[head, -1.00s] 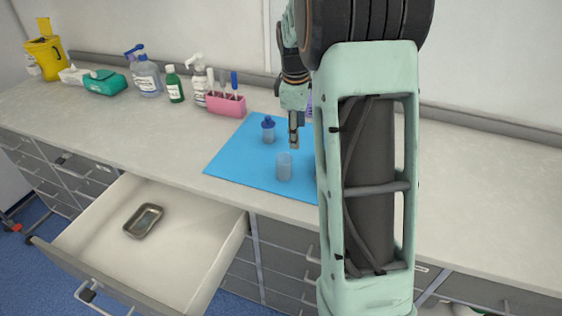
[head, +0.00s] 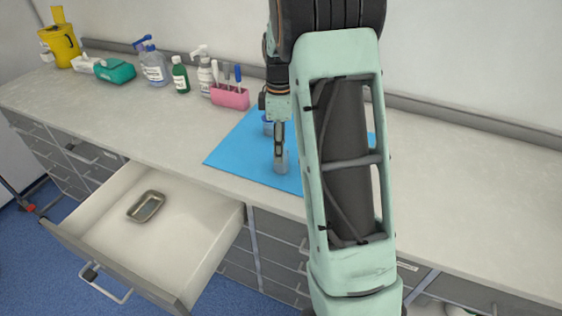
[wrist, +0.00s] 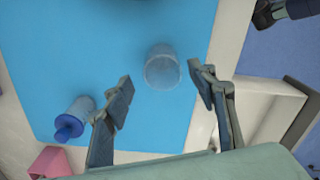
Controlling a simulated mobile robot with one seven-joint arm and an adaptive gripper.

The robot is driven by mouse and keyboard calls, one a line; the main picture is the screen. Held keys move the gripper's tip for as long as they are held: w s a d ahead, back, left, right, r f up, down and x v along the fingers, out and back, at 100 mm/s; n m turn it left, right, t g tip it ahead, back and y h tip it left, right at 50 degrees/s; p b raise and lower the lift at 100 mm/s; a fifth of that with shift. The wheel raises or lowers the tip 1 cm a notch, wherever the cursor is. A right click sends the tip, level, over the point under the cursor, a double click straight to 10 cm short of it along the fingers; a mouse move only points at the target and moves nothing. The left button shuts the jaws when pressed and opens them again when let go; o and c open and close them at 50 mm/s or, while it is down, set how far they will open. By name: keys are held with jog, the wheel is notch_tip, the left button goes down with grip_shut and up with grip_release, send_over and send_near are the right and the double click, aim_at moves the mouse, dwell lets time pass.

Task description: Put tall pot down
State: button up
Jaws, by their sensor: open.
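A clear, bluish tall pot (head: 281,162) stands upright near the front edge of the blue mat (head: 232,158). In the wrist view the pot (wrist: 162,67) shows its round rim, just beyond and between the fingertips. My gripper (head: 279,155) is over the pot in the head view and partly covers it. In the wrist view my gripper (wrist: 163,82) is open, one finger on each side, with gaps to the pot. A second small pot with a blue lid (wrist: 73,120) stands on the mat to the left; my arm partly hides it in the head view.
A pink holder (head: 230,96) with pens, bottles (head: 181,75) and a yellow bin (head: 61,42) stand along the back of the counter. An open drawer (head: 190,225) holding a metal tray (head: 146,206) juts out at front left. The counter right of my arm is clear.

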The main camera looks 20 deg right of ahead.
jog(key=f, duration=0.4)
jog(key=shift+s+d+f, duration=0.1)
jog(key=shift+s+f, duration=0.15)
jog(key=shift+s, duration=0.05)
jog(key=shift+c, duration=0.2)
jog(key=c, duration=1.3)
jog(key=shift+r, duration=0.1)
